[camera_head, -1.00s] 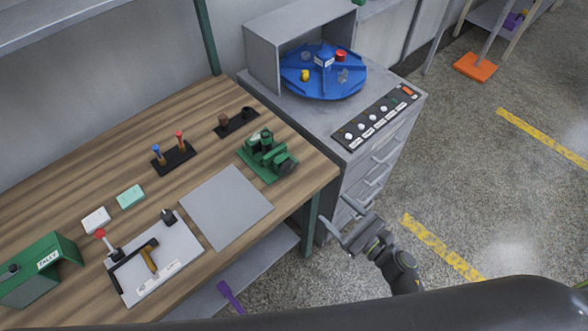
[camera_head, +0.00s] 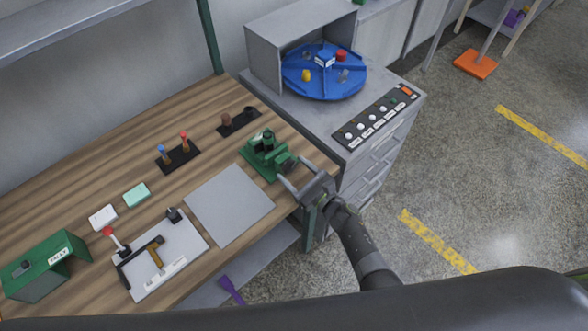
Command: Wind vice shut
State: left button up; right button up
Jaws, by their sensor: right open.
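The green vice (camera_head: 266,155) stands at the right end of the wooden bench, near its front edge. Its front end, with the handle, faces my right gripper and is partly hidden by it. My right gripper (camera_head: 289,172) is open, with one finger on either side of the vice's front end. I cannot tell whether the fingers touch it. The gap between the vice's jaws is too small to judge. My left gripper is not in view.
A grey mat (camera_head: 229,205) lies left of the vice. A black base with blue and red levers (camera_head: 177,156) stands behind the mat. A grey drawer cabinet (camera_head: 368,160) with a blue carousel (camera_head: 323,82) stands close to the right. A hammer board (camera_head: 160,262) lies front left.

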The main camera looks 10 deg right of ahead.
jog(key=shift+w+a, duration=0.2)
jog(key=shift+c, duration=0.4)
jog(key=c, duration=0.9)
jog(key=shift+m, duration=0.3)
jog(key=shift+m+b, duration=0.4)
jog(key=shift+m, duration=2.7)
